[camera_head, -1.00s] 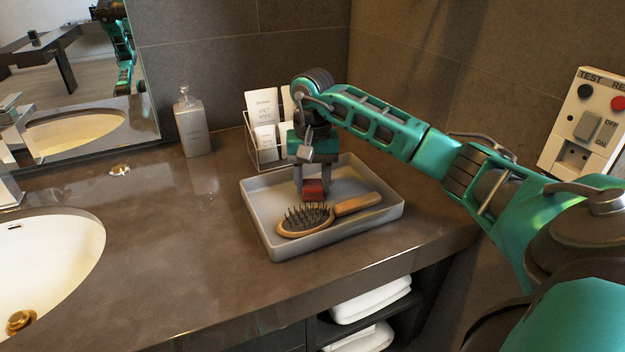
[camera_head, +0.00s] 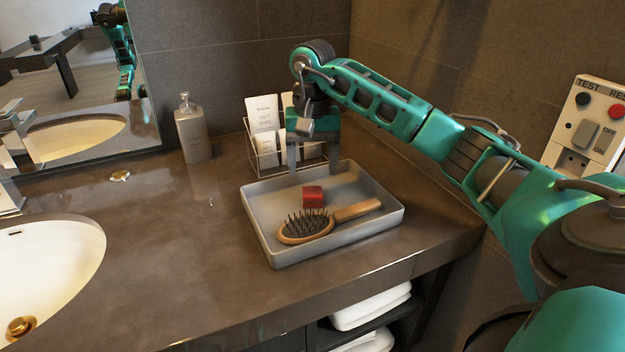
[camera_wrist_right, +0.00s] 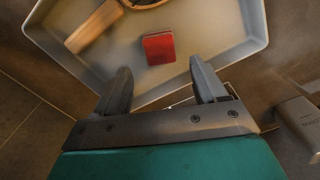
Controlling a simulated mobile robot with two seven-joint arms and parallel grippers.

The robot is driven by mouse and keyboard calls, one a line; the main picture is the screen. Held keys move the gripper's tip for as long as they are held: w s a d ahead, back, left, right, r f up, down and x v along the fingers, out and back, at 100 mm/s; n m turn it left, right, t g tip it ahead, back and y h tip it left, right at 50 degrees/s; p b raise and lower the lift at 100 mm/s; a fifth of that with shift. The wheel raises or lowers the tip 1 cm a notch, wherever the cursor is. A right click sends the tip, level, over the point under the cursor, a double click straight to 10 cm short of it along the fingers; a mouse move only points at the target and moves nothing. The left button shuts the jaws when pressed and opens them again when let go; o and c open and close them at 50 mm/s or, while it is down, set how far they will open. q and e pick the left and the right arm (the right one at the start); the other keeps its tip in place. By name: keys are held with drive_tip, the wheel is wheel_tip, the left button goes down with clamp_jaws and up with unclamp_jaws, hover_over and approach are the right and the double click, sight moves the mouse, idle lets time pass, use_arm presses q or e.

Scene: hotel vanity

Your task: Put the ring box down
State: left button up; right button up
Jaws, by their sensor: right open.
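The small red ring box (camera_head: 313,196) sits in the grey tray (camera_head: 262,232), just behind the hairbrush. It also shows in the right wrist view (camera_wrist_right: 158,48), beyond the fingertips and apart from them. My right gripper (camera_head: 314,171) is open and empty above the back part of the tray, higher than the box. Its two spread fingers show in the right wrist view (camera_wrist_right: 160,76). My left gripper is not in view.
A wooden hairbrush (camera_head: 306,226) lies in the front of the tray. A wire holder with cards (camera_head: 265,150) stands behind it. A grey soap bottle (camera_head: 193,130) and the sink (camera_head: 60,262) are to the left. The counter between is mostly clear.

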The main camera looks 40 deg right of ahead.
sight(313, 190)
wheel_tip(313, 190, up, 6)
drive_tip(key=shift+p, duration=0.4)
idle(0.3)
